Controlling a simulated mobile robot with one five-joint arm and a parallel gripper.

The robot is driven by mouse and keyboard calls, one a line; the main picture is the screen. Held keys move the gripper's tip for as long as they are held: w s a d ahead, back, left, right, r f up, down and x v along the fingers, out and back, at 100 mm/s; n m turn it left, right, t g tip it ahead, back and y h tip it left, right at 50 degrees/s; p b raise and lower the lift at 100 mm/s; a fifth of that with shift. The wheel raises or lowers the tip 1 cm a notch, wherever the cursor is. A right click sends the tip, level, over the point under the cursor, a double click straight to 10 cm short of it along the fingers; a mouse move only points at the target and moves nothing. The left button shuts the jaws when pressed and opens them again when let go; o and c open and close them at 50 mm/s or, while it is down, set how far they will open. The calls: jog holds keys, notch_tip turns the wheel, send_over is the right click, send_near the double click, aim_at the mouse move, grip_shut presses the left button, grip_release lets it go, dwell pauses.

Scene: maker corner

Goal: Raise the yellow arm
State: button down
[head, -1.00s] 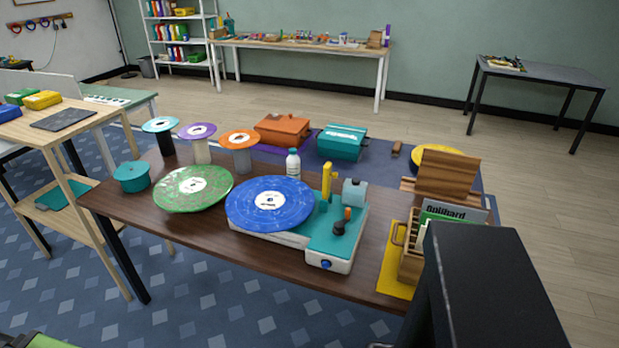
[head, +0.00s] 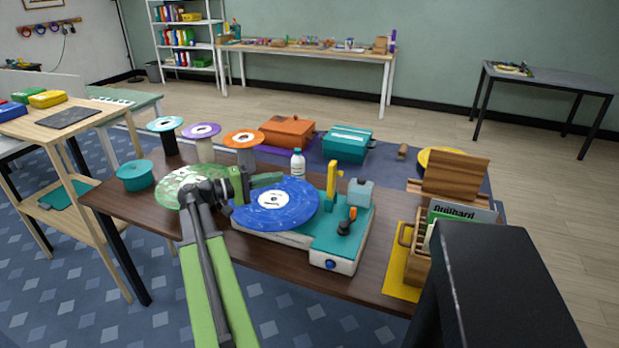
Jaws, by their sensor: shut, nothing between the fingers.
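The yellow arm (head: 332,179) stands upright on the teal top of a record player (head: 330,238), just right of the blue record (head: 272,218). Its base is next to an orange-tipped black knob (head: 346,224) and a grey-blue block (head: 360,192). My gripper (head: 278,178) is shut and empty. My green arm covers part of the green record (head: 178,180) and the table's front edge.
A white bottle (head: 297,164) stands behind the blue record, close to my gripper. Coloured spools (head: 243,140), an orange box (head: 286,131) and a teal box (head: 346,145) stand behind. A wooden record crate (head: 420,265) is at the right. A black block (head: 500,280) fills the lower right.

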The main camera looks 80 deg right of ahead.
send_near(334, 182)
jog(key=w+d+r, duration=0.1)
jog(key=d+r, duration=0.2)
jog(key=d, duration=0.1)
jog(key=s, duration=0.4)
jog(key=shift+a+r, duration=0.15)
jog(key=shift+a, duration=0.1)
jog(key=shift+w, duration=0.1)
